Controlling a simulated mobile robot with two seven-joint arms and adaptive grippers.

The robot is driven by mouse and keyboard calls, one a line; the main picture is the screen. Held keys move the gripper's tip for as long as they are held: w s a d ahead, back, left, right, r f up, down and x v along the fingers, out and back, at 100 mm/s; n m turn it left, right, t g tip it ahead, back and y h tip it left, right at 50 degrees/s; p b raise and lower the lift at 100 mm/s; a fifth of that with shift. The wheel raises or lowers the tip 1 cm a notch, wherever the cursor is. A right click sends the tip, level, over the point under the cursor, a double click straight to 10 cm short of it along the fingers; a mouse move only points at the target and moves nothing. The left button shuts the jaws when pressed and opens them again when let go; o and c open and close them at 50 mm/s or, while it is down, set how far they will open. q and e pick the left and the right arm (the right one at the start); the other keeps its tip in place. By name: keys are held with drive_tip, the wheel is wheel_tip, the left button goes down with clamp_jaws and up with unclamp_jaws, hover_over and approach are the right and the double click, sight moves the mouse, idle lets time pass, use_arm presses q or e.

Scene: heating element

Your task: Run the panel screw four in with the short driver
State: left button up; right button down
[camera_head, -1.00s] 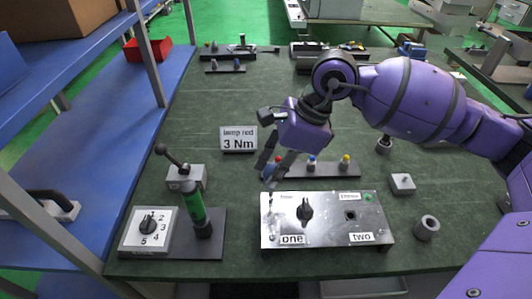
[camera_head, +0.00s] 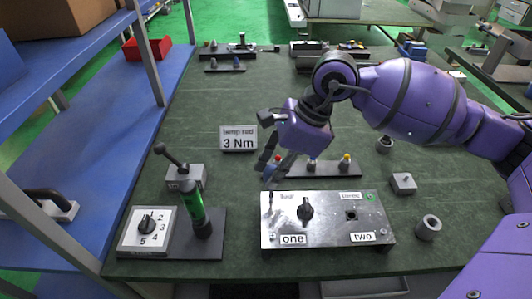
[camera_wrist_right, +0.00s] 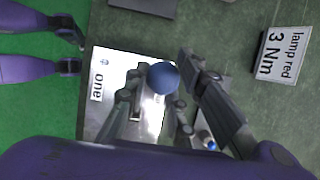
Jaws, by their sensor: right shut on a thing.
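The panel (camera_head: 325,231), a silver plate marked "one" and "two" with a dark knob and a square hole, lies at the front middle of the table. My right gripper (camera_head: 269,174) is over its back left corner. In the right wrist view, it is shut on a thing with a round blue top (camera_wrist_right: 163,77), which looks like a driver. A thin upright shaft (camera_head: 270,201) shows below the fingers at that corner. I cannot tell whether its tip touches a screw; screw four is not readable. My left gripper is not in the head view.
Behind the panel, a dark rack (camera_head: 327,170) holds tools with coloured tops. A sign (camera_head: 238,139) reads "lamp red 3 Nm". Left are a numbered dial (camera_head: 147,228) and a green cylinder (camera_head: 195,210). A grey block (camera_head: 403,183) and cylinder (camera_head: 428,228) stand right.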

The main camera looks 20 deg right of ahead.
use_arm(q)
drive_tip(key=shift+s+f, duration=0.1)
use_arm(e)
drive_tip(key=shift+f, duration=0.15)
drive_tip(key=m+t+p, duration=0.1)
drive_tip(key=m, duration=0.1)
drive_tip(key=shift+s+m, duration=0.1)
drive_tip(key=shift+m, duration=0.2)
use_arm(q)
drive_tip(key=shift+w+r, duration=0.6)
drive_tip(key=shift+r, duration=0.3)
use_arm(e)
drive_tip(key=shift+a+m+t+h, duration=0.1)
drive_tip(key=shift+m+t+h, duration=0.2)
drive_tip(key=shift+m, duration=0.4)
drive_tip(key=shift+m+t+h+p, duration=0.3)
drive_tip(key=shift+m+p, duration=0.15)
drive_tip(key=shift+m, duration=0.55)
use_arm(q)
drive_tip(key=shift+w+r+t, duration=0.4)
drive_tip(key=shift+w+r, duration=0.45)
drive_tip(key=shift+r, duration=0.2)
use_arm(e)
drive_tip(key=shift+a+m+t+h, duration=0.1)
drive_tip(key=shift+m+t+h, duration=0.2)
drive_tip(key=shift+m, duration=0.7)
